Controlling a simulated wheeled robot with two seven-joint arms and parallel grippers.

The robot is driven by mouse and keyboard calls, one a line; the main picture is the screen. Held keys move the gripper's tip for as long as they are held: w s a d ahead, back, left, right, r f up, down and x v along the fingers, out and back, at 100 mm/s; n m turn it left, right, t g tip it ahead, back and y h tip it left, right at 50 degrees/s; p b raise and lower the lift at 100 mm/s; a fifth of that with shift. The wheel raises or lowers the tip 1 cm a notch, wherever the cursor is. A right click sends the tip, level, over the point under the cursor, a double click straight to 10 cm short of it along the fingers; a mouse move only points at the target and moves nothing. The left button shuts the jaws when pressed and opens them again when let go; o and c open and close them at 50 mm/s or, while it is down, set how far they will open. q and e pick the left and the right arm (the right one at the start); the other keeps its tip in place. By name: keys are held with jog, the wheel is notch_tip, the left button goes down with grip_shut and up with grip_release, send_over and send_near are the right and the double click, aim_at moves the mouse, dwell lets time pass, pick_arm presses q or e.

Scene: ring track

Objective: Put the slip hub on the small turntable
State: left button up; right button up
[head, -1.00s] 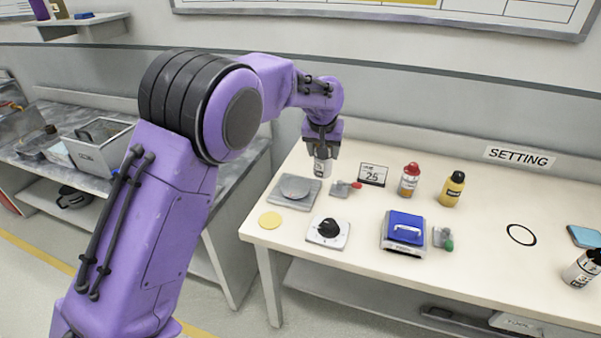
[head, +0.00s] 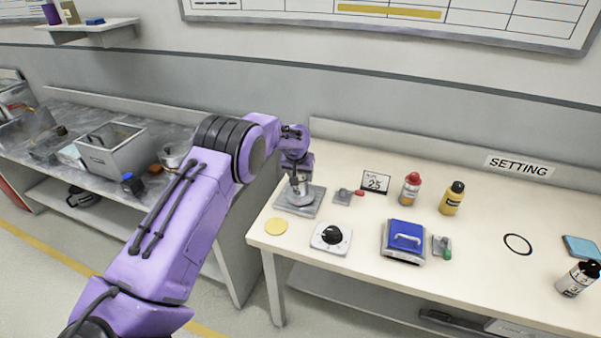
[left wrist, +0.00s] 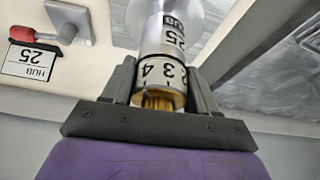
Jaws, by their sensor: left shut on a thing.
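The slip hub (left wrist: 166,48) is a silver cylinder with a "HUB 25" label and a numbered ring in the left wrist view. My left gripper (head: 298,182) is shut on it around the numbered ring (left wrist: 160,78). The small turntable (head: 290,207) is a grey square plate with a round disc at the table's left end. The gripper is directly over it with the hub upright. The hub's far end is at the disc (left wrist: 205,14) in the left wrist view; I cannot tell whether they touch. My right gripper is not in view.
A yellow disc (head: 276,226), a black knob (head: 332,234) and a blue-topped block (head: 404,236) lie in front. Bottles stand behind.

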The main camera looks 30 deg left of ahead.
pick_arm(q)
jog(key=o, duration=1.1)
jog(key=shift+o, duration=0.2)
jog(key=shift+r, duration=0.15)
jog(key=shift+s+d+r, duration=0.1)
jog(key=shift+s+r, duration=0.05)
jog(key=shift+r, duration=0.2)
jog(key=b+v, duration=0.2)
jog(key=v, duration=0.9)
jog(key=shift+s, duration=0.1)
